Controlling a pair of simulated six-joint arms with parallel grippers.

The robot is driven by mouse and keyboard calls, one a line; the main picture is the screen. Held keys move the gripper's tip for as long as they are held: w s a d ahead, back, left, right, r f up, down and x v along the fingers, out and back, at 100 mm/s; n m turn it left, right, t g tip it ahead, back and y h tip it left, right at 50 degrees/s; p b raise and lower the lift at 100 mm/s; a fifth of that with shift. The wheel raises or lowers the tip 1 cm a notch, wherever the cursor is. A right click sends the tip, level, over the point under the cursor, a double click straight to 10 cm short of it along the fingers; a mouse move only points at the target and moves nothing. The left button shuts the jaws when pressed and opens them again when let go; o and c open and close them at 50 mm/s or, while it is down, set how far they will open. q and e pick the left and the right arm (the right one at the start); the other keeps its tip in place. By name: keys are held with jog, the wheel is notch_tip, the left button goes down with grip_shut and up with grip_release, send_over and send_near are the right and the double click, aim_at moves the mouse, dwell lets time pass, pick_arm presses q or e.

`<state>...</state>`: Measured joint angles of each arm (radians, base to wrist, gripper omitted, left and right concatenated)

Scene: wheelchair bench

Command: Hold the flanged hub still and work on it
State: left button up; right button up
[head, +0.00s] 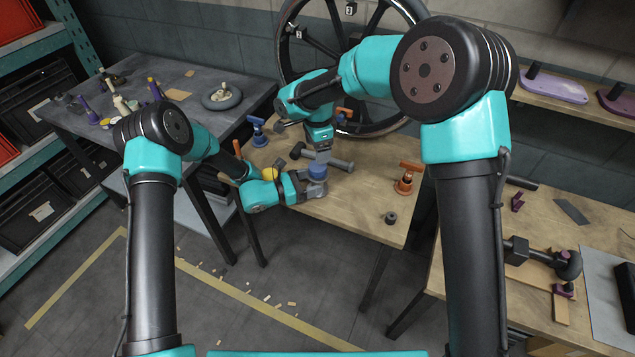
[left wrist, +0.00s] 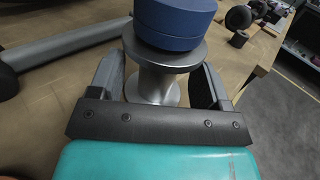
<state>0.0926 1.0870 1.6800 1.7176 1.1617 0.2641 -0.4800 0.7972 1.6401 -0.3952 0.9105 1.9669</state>
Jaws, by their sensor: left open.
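The flanged hub (left wrist: 152,85) is a silver spool with a wide flange, standing upright between the fingers of my left gripper (left wrist: 158,76) in the left wrist view. My left gripper is open, with a finger on each side of the hub's narrow waist. A blue round piece (left wrist: 176,22) sits on top of the flange; its top is cut off there. In the head view the blue piece (head: 317,171) shows at the bench's front left, and my left gripper (head: 313,188) comes in from the left. My right gripper (head: 323,156) points down just above the blue piece; its fingertips are unclear.
A grey bar with dark ends (head: 338,162) lies behind the hub. An orange-handled clamp (head: 405,180) and a small dark ring (head: 391,218) are to the right on the wooden bench (head: 365,205). A large wheel (head: 300,60) stands behind.

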pick_arm(q)
jog(key=shift+x, duration=1.2)
jog(key=shift+c, duration=0.4)
grip_shut()
pick_arm(e)
jog(key=m, duration=0.4)
jog(key=shift+m, duration=0.3)
jog(key=shift+f, duration=0.15)
